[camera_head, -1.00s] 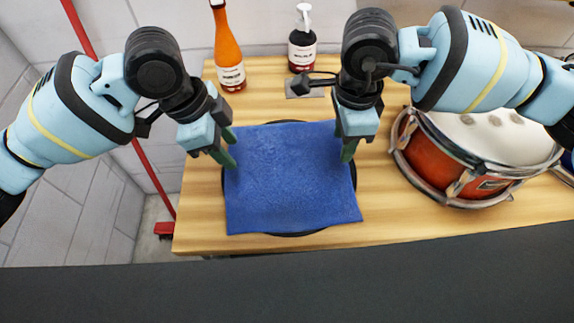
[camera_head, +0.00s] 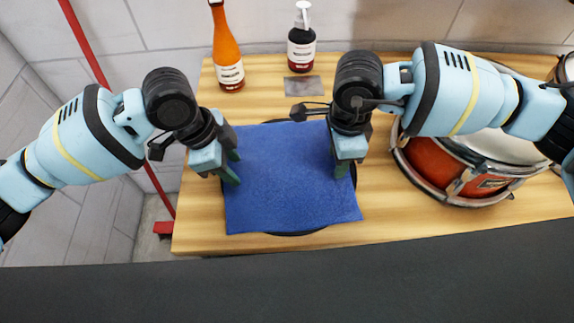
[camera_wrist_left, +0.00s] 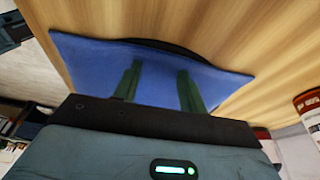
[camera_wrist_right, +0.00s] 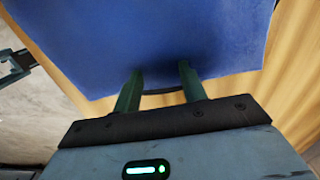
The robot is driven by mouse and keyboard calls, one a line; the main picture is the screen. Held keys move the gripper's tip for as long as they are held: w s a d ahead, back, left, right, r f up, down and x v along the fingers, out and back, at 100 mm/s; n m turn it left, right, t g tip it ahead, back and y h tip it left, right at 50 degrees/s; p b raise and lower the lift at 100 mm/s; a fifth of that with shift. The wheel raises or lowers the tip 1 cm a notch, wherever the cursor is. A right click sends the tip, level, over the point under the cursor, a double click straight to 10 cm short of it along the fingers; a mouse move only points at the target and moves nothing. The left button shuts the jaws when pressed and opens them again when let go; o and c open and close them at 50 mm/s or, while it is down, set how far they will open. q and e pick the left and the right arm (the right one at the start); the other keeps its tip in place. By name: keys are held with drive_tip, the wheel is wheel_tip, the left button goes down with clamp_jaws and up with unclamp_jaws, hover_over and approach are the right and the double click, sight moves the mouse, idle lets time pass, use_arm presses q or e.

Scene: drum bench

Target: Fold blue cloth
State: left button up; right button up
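The blue cloth (camera_head: 285,185) lies flat and unfolded over a round black pad (camera_head: 292,233) on the wooden bench. My left gripper (camera_head: 234,168) is over the cloth's left edge, toward the far side. In the left wrist view its two fingers (camera_wrist_left: 157,80) stand apart with only cloth behind them. My right gripper (camera_head: 345,168) is over the cloth's right edge. In the right wrist view its fingers (camera_wrist_right: 161,75) are also apart, at the cloth's edge. Neither gripper holds the cloth. I cannot tell whether the fingertips touch it.
An orange bottle (camera_head: 228,55) and a dark pump bottle (camera_head: 301,45) stand at the back of the bench, with a small grey plate (camera_head: 303,86) nearby. A red drum (camera_head: 433,165) stands on the right, close to my right arm. Bare wood lies in front of the cloth.

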use_arm(q)
drive_tip(key=shift+s+f, duration=0.1)
drive_tip(key=shift+f, duration=0.05)
clamp_jaws()
use_arm(e)
drive_tip(key=shift+s+f, duration=0.1)
drive_tip(key=shift+f, duration=0.05)
clamp_jaws()
